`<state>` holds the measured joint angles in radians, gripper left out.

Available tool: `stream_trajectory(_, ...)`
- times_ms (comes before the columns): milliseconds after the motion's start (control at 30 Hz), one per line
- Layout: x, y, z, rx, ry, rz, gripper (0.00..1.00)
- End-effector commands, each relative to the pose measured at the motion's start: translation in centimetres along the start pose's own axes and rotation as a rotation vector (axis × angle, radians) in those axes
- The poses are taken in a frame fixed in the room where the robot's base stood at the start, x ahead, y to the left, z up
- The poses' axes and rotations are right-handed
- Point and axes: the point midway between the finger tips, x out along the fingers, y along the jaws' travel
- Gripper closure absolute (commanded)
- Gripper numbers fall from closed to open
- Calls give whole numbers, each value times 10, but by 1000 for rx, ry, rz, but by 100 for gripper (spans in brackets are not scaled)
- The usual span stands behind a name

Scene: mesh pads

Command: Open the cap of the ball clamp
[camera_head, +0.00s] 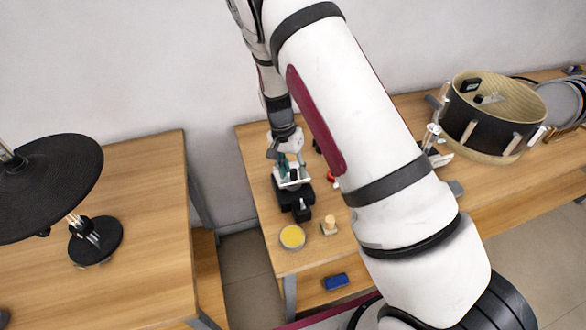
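My gripper (285,146) is small in the head view, pointing down over the left part of the middle table. It is just above a black device with white and teal parts (293,178), standing upright on the table. The gripper overlaps the top of this device in the view, so I cannot tell whether they touch. I also cannot tell whether the gripper's fingers are apart or together. I cannot make out a ball clamp or its cap for sure; this device may be it. My white arm hides much of the table to its right.
A yellow-topped round tin (292,237) and a small wooden-topped piece (329,226) stand near the table's front edge. A blue block (336,282) lies on the lower shelf. A drum (490,115) is at right. Left, a second table (140,230) holds a black round stand (95,240).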

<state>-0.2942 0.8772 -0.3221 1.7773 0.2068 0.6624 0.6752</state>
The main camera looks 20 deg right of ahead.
Motion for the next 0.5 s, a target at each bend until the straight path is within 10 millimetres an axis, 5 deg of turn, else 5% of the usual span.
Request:
stream_trajectory(133, 0, 0, 0, 0, 0, 0, 61)
stream_trajectory(333, 0, 0, 0, 0, 0, 0, 100)
stream_trajectory(500, -1, 0, 0, 0, 0, 0, 100)
